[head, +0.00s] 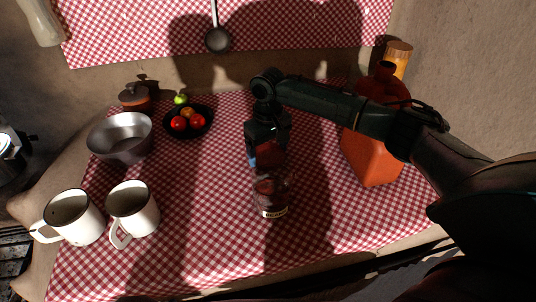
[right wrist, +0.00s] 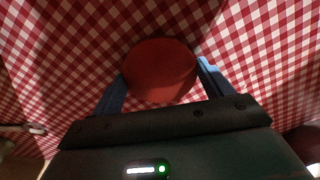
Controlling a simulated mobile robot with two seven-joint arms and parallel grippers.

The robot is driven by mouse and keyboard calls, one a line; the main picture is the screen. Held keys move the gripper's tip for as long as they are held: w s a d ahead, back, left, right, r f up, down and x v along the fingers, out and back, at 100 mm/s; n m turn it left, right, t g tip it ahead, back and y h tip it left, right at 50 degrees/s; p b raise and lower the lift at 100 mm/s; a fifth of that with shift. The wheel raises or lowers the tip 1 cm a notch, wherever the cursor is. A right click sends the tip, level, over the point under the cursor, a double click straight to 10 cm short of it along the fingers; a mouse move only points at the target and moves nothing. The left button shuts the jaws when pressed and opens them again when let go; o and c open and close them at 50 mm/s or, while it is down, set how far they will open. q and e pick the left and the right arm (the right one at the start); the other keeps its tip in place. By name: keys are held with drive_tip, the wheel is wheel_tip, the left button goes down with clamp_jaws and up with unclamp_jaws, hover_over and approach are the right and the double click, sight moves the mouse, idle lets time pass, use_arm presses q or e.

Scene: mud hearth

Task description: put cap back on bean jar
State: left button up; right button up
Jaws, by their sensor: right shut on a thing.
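The glass bean jar (head: 271,196) stands upright near the middle of the checked cloth, with dark contents and a pale label low on its front. My right gripper (head: 268,150) is above the jar's mouth, pointing down. It is shut on the round red cap (right wrist: 160,71), which sits between the blue fingers (right wrist: 163,88) in the right wrist view. In the head view the cap is partly hidden by the gripper, right over the jar's top. I cannot tell whether it touches the rim. The jar is hidden in the right wrist view. My left gripper is not in view.
An orange-red container (head: 371,155) stands right of the jar, behind my right arm. Two white mugs (head: 133,209) (head: 74,217), a metal bowl (head: 121,138) and a dark fruit bowl (head: 203,130) are on the left. The cloth (head: 205,220) beside the jar is clear.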

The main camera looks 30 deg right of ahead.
drive_tip(key=shift+c, duration=0.6)
drive_tip(key=shift+r, duration=0.4)
use_arm(q)
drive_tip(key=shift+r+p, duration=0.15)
drive_tip(key=shift+p, duration=0.2)
use_arm(e)
wheel_tip(320, 180, up, 9)
drive_tip(key=shift+r, duration=0.15)
